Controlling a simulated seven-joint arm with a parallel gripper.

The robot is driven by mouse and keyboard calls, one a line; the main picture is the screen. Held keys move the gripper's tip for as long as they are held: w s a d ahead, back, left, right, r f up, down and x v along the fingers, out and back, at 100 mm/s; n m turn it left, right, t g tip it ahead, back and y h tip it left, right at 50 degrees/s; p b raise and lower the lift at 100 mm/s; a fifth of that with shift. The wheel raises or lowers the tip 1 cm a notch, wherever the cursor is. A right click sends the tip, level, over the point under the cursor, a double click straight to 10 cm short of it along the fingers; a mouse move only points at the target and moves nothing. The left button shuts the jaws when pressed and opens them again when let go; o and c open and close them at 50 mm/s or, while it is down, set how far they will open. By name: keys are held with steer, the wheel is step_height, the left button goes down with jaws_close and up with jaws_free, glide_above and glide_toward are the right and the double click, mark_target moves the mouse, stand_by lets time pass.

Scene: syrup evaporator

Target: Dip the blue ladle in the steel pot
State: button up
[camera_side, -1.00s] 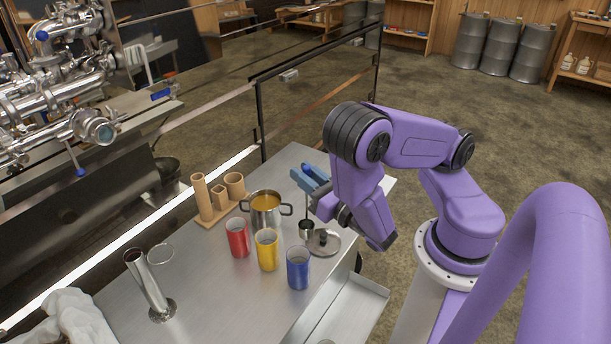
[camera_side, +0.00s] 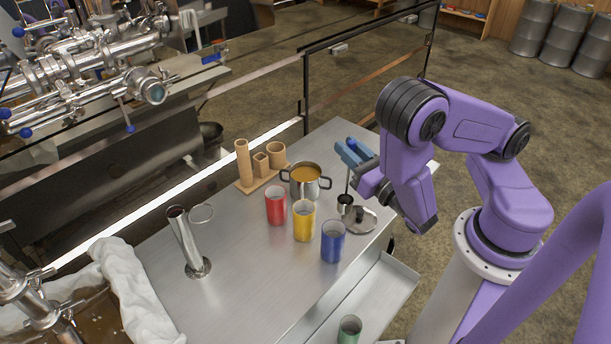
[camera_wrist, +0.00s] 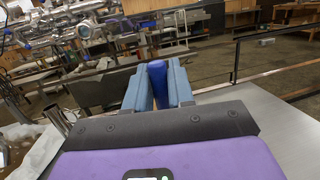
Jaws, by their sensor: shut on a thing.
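The steel pot (camera_side: 305,187) stands on the steel table, holds an amber liquid and has a handle on each side. My gripper (camera_side: 352,152) is shut on the blue handle of the ladle, to the right of the pot. The ladle (camera_side: 345,199) hangs upright, with its small dark cup low, beside the pot and near the lid. I cannot tell whether the cup touches the table or lid. In the wrist view the blue handle (camera_wrist: 157,82) stands between the two blue-grey fingers (camera_wrist: 158,88). The pot is not visible in the wrist view.
Red (camera_side: 276,206), yellow (camera_side: 304,221) and blue (camera_side: 332,241) cups stand in front of the pot. A lid (camera_side: 361,220) lies right of them. A wooden holder (camera_side: 259,177) stands left of the pot. A steel cylinder (camera_side: 186,243) stands further left. A green cup (camera_side: 349,330) sits lower down.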

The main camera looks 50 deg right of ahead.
steer(key=w+d+f+m+g+h, duration=0.15)
steer(key=w+d+h, duration=0.3)
steer(key=w, duration=0.65)
steer(key=w+d+f+m+g+h, duration=0.1)
steer(key=w+d+m+g+h, duration=0.15)
steer(key=w+d, duration=0.55)
step_height(320, 180, down, 12)
steer(key=w+a, duration=0.2)
steer(key=shift+a+m+t, duration=0.15)
steer(key=shift+m+t, duration=0.25)
stand_by(0.9)
steer(key=shift+f, duration=0.15)
stand_by(1.5)
step_height(320, 180, up, 11)
stand_by(1.6)
stand_by(0.3)
